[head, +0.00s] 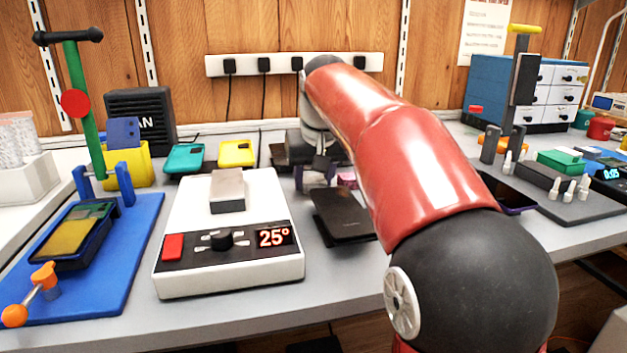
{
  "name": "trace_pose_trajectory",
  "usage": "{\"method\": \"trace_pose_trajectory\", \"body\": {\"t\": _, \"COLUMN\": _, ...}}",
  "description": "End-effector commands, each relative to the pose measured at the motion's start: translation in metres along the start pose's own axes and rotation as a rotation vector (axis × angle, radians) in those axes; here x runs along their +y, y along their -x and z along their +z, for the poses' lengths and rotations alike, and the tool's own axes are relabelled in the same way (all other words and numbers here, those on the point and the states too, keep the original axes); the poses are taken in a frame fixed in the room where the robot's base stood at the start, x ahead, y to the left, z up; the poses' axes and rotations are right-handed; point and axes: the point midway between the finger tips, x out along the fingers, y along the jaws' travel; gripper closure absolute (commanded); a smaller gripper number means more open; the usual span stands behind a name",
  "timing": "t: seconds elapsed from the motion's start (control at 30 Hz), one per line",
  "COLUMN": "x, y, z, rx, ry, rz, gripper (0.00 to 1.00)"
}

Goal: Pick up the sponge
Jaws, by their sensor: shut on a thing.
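My gripper (322,170) is at the back middle of the bench in the head view, partly hidden behind my red arm. It is shut on a small pink block (347,180), which looks like the sponge. Only a little of the block shows between the fingers and my arm. The picture does not show clearly whether it touches the bench.
A dark phone (345,215) lies just in front of my gripper. A white heating plate (180,225) reading 25° stands to the left, near a blue press stand (135,260). Teal (184,158) and yellow (237,153) phones lie behind. A grey fixture (590,207) stands right.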

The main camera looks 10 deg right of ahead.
Motion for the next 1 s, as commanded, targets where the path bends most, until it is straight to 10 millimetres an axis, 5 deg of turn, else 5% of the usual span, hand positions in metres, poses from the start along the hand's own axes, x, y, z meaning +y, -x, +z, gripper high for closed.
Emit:
{"method": "trace_pose_trajectory", "body": {"t": 0.27, "x": 0.0, "y": 0.032, "z": -0.014, "rx": 0.004, "ry": 0.0, "rz": 0.0, "gripper": 0.8}}
{"method": "trace_pose_trajectory", "body": {"t": 0.7, "x": 0.0, "y": 0.149, "z": -0.063, "rx": 0.002, "ry": 0.0, "rz": 0.0, "gripper": 0.8}}
{"method": "trace_pose_trajectory", "body": {"t": 1.0, "x": 0.0, "y": 0.182, "z": -0.076, "rx": 0.0, "ry": 0.0, "rz": 0.0, "gripper": 0.8}}
